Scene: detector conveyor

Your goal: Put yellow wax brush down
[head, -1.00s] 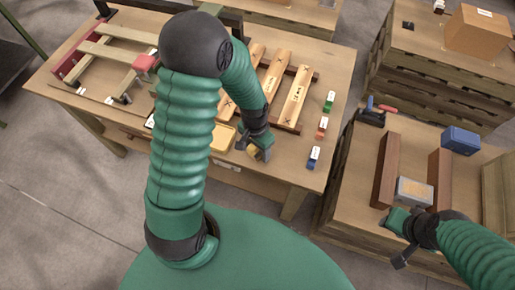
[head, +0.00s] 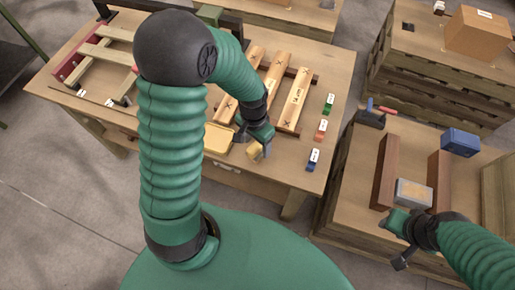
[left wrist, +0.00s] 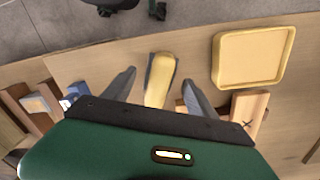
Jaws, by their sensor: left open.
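The yellow wax brush (head: 254,151) lies near the front edge of the left wooden table, just right of a shallow yellow tray (head: 217,139). In the left wrist view the brush (left wrist: 160,78) is between the spread fingers of my left gripper (left wrist: 158,92), with a visible space on each side. The tray (left wrist: 254,58) is to its right there. In the head view my left gripper (head: 257,146) is low over the table at the brush and partly covers it. My right gripper (head: 401,240) is over the right table's front edge; its finger opening is unclear.
Wooden bars (head: 295,98) lie behind the left gripper. Small green, red and blue labelled blocks (head: 320,131) line the table's right side. On the right table are dark wooden bars (head: 385,171), a grey block (head: 413,193) and a blue box (head: 460,141).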

